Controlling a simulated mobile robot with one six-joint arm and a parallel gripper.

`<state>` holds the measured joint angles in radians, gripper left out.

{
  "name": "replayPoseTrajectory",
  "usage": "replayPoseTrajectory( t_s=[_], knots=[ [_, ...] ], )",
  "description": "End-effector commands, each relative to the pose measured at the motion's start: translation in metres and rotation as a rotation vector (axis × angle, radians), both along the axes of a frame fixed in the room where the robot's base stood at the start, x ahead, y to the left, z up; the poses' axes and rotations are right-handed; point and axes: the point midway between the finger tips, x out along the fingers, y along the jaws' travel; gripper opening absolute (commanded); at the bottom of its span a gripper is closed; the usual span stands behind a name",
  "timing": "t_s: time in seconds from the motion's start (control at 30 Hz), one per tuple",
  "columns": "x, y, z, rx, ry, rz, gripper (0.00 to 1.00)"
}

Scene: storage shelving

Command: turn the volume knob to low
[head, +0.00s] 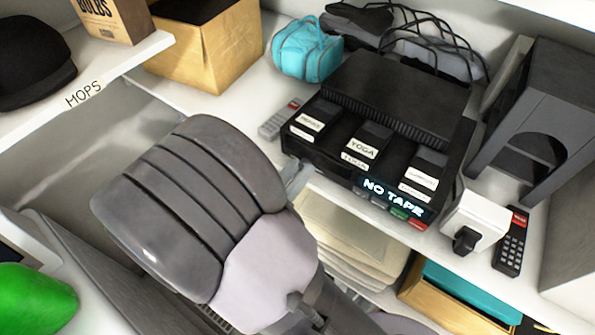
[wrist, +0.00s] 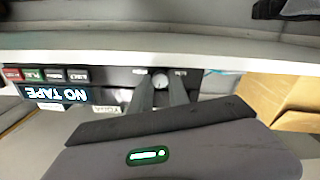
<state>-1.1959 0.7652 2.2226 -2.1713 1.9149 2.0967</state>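The black tape player (head: 390,130) stands on the white shelf, its lit display reading NO TAPE. In the wrist view its front (wrist: 110,78) appears upside down. The small round pale volume knob (wrist: 160,80) sits on that front, with small labels to either side that I cannot read. My gripper (wrist: 160,88) has its two grey fingers apart, one on each side of the knob in the picture. I cannot tell whether they touch it. In the head view my gripper (head: 296,180) reaches the player's front left end, and the knob is hidden there.
A remote (head: 280,119) lies left of the player. A white box with a black knob (head: 480,218) and another remote (head: 511,242) are at its right. A teal bag (head: 307,50) and cables are behind. Papers (head: 355,232) lie on the shelf below.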

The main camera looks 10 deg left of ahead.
Motion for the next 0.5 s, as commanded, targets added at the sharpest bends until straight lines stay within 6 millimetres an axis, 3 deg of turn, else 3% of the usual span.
replayPoseTrajectory(
  t_s=[0.03, 0.1, 0.5],
  knots=[
    [-0.0002, -0.0001, -0.0003, 0.000, 0.000, 0.000, 0.29],
    [-0.0001, 0.0000, -0.0002, 0.000, 0.000, 0.000, 0.43],
    [-0.0001, 0.0000, -0.0001, 0.002, -0.001, 0.000, 0.43]
  ],
)
